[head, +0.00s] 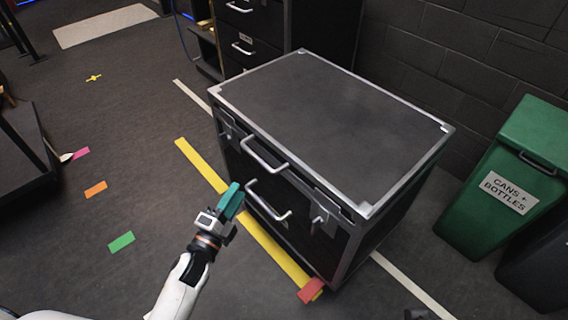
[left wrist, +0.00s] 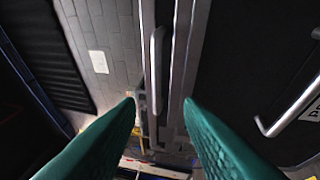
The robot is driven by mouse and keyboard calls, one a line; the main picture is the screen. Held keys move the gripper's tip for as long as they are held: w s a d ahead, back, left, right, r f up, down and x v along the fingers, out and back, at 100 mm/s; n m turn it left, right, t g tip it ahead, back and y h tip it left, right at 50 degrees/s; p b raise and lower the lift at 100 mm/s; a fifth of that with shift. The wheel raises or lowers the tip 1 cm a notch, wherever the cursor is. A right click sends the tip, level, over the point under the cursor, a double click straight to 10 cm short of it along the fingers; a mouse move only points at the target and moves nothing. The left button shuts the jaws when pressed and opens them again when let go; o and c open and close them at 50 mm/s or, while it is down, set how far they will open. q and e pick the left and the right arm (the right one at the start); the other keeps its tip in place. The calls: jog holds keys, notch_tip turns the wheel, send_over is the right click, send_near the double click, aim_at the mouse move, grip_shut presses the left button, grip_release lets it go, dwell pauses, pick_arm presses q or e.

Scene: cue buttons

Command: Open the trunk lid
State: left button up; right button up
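The trunk (head: 380,230) is a black case with silver metal edges. Its lid (head: 325,105) lies flat and closed. A silver handle (head: 264,158) sits on the lid's front edge, and a second handle (head: 268,203) is lower on the front. My left gripper (head: 236,195) is in front of the trunk, near the lower handle in the picture. In the left wrist view its teal fingers (left wrist: 160,103) are apart with nothing between them. The lid handle (left wrist: 157,65) lies ahead of them, and the lower handle (left wrist: 292,106) is at the right. My right gripper is not clearly seen.
A green bin (head: 510,185) labelled for cans and bottles stands right of the trunk. A black drawer cabinet (head: 250,35) is behind it. Yellow tape (head: 205,165) runs along the floor by the trunk's front. The floor to the left is mostly clear.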

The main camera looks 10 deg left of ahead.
aim_at(256, 156)
pick_arm(q)
jog(key=x, duration=0.6)
jog(key=b+x, duration=0.1)
jog(key=x, duration=0.5)
jog(key=shift+r, duration=0.2)
pick_arm(e)
jog(key=shift+v, duration=0.75)
pick_arm(q)
jog(key=shift+c, duration=0.2)
pick_arm(e)
jog(key=shift+s, duration=0.15)
pick_arm(q)
grip_shut()
